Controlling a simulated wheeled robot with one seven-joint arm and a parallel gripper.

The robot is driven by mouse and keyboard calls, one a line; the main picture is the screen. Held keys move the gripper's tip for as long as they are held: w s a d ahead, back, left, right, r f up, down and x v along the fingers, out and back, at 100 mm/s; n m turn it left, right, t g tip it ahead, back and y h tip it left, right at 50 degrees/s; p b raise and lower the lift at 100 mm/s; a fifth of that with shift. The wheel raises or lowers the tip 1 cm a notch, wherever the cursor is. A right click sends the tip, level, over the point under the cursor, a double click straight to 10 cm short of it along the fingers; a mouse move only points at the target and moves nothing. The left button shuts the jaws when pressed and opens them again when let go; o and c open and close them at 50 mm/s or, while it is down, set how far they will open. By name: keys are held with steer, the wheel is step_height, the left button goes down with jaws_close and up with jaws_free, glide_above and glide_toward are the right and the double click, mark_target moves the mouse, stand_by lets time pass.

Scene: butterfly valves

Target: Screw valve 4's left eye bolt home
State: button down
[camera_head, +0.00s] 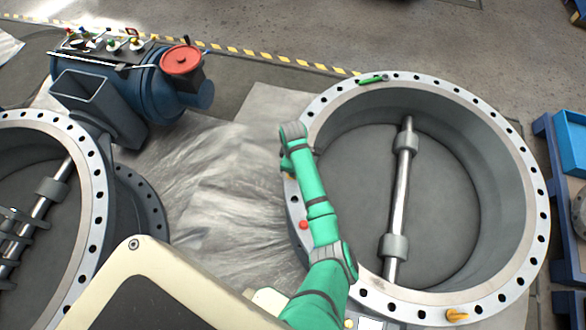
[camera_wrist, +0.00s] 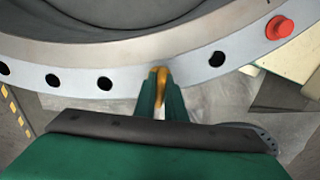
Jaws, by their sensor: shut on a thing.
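The large grey valve body, whose flange (camera_head: 543,190) is a pale ring with dark holes, lies at the right in the head view. In the wrist view its flange (camera_wrist: 60,80) crosses the upper part. A yellow eye bolt (camera_wrist: 161,73) stands at a flange hole there. My gripper (camera_wrist: 159,86) has its green fingers closed around this bolt. How deep the thread sits cannot be told.
A red knob (camera_head: 303,225) sits on the flange near my arm, also in the wrist view (camera_wrist: 280,27). A second yellow eye bolt (camera_head: 456,315) is at the front of the flange. A green piece (camera_head: 373,79) lies on the far rim. A blue actuator (camera_head: 165,90) stands at upper left.

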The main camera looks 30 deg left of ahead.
steer(key=m, duration=0.4)
steer(key=shift+s+d+m, duration=0.1)
steer(key=shift+s+m, duration=0.05)
steer(key=shift+m, duration=0.15)
steer(key=m, duration=0.2)
steer(key=shift+m, duration=0.4)
steer(key=m, duration=0.5)
steer(key=shift+s+m, duration=0.1)
steer(key=shift+m, duration=0.3)
steer(key=c, duration=1.8)
jaws_free()
steer(key=shift+a, duration=0.2)
steer(key=shift+r, duration=0.1)
